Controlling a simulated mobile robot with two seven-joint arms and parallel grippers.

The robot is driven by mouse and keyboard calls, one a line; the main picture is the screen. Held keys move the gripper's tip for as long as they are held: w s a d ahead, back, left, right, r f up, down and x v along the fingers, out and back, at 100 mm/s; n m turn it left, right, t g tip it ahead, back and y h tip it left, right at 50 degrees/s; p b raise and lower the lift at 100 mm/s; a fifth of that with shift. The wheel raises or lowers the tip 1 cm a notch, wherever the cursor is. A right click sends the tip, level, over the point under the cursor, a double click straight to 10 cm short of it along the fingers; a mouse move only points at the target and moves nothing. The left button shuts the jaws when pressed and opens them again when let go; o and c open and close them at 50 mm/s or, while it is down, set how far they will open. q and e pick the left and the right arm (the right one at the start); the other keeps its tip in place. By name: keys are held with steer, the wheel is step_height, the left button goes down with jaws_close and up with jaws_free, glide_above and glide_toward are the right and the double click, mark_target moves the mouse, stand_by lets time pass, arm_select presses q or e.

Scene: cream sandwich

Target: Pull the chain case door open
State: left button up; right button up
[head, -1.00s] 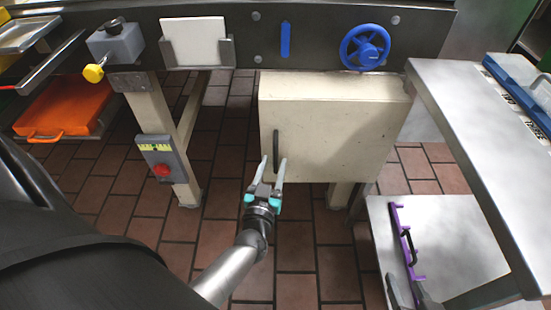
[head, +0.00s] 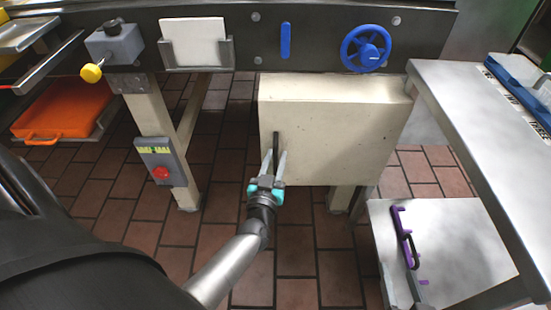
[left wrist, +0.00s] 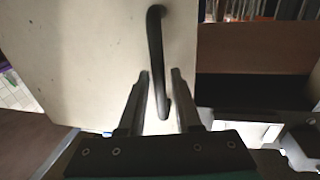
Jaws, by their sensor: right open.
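The chain case (head: 330,145) is a cream box door under the dark machine, and it looks shut. Its dark vertical handle (head: 276,142) is on the left part of the front face. My left gripper (head: 276,157) is at the lower part of the handle, with its fingers apart. In the left wrist view the handle (left wrist: 155,50) hangs down between the two open fingers (left wrist: 158,88), with visible gaps on both sides. My right gripper (head: 415,290) shows only partly at the lower right, by a purple piece with a dark bar (head: 408,240).
A blue handwheel (head: 366,48) is above the case. A steel table (head: 470,120) stands to the right, with a lower pale shelf (head: 460,235) beneath. A post with a red button (head: 160,172) stands left. Tiled floor is free in front of the case.

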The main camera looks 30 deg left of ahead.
arm_select(q)
jaws_close()
stand_by(1.1)
